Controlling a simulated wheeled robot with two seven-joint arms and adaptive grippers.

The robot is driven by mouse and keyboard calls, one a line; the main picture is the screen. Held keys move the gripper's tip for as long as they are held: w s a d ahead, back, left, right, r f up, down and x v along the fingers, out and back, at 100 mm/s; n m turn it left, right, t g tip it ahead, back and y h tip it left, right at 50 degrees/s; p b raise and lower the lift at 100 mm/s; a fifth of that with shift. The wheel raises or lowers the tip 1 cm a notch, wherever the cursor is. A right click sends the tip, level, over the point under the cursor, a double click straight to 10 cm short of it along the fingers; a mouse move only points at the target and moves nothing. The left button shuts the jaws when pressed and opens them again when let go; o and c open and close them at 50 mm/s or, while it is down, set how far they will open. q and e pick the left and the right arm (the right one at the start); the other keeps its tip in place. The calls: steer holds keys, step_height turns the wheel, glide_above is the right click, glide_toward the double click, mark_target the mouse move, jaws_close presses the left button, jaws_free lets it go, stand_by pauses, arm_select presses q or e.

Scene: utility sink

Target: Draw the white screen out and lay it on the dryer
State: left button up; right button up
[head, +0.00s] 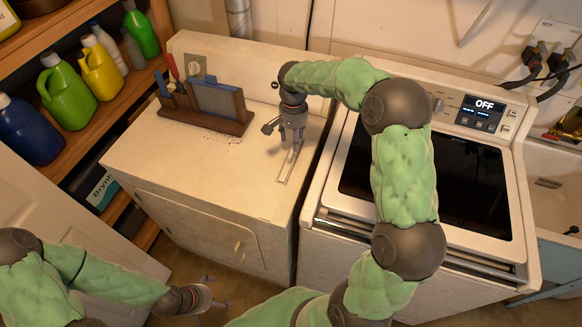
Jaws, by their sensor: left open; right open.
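The dryer (160,170) is the white machine at the left, with a small front door. A narrow pale strip with a thin outline, probably the top of the white screen (287,168), shows at the right of the dryer's top. It looks flush with the top; any part below is hidden. My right gripper (294,143) is open and points down over the far end of this strip. Its fingers cover that end, and I cannot tell whether they touch it. My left gripper (208,296) is open and empty, low in front of the dryer.
A wooden rack (205,118) with a blue-grey panel and tools stands on the dryer's back left. A second white machine (470,245) with a dark glass top and an OFF display (484,104) stands at the right. Shelves with bottles (68,92) are at the left. The dryer's front top is clear.

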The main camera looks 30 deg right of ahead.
mark_target(292, 153)
steer(key=f+b, duration=0.1)
steer(key=f, duration=0.8)
steer(key=shift+w+b, duration=0.2)
steer(key=shift+b, duration=0.1)
steer(key=shift+c, duration=0.2)
steer(key=shift+r, duration=0.1)
jaws_close()
